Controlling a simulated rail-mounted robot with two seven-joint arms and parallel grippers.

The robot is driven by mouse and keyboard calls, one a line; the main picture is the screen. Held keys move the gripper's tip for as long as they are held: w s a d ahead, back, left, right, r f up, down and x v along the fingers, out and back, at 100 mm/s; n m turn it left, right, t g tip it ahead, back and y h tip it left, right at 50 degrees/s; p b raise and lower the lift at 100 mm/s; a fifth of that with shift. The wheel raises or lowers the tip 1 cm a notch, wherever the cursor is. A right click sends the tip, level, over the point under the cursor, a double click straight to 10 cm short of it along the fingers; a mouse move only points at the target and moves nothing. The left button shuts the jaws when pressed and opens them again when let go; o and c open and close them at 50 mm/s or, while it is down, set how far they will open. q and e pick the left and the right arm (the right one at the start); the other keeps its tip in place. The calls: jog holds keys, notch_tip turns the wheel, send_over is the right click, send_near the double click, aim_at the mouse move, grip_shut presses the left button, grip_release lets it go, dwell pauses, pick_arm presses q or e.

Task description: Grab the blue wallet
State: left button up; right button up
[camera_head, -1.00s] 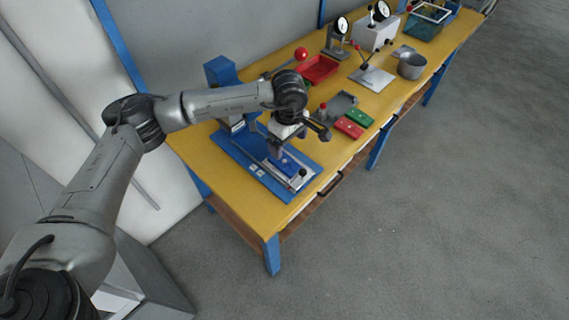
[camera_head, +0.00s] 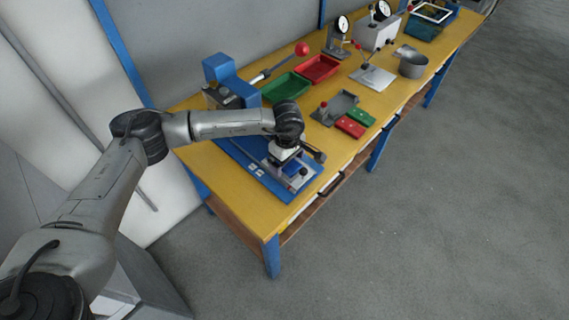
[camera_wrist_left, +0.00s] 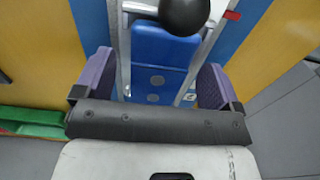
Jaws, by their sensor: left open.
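A blue flat piece, seemingly the blue wallet (camera_wrist_left: 165,50), lies between two metal rails of a fixture in the left wrist view. My left gripper (camera_wrist_left: 155,80) is open, with one purple finger pad on either side of the piece and rails. I cannot tell whether the pads touch the rails. In the head view, my left gripper (camera_head: 286,163) is low over the fixture on the blue base plate (camera_head: 262,180), and hides most of the piece. My right gripper is not in view.
A black ball knob (camera_wrist_left: 185,12) stands close beyond the fingers. A green tray (camera_head: 285,88), a red tray (camera_head: 319,68), a grey tray (camera_head: 341,104) and small red (camera_head: 350,127) and green (camera_head: 361,116) blocks lie further along the yellow bench (camera_head: 395,98). A blue press (camera_head: 232,84) stands behind.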

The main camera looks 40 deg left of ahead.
pick_arm(q)
jog(key=shift+f, duration=0.15)
jog(key=c, duration=1)
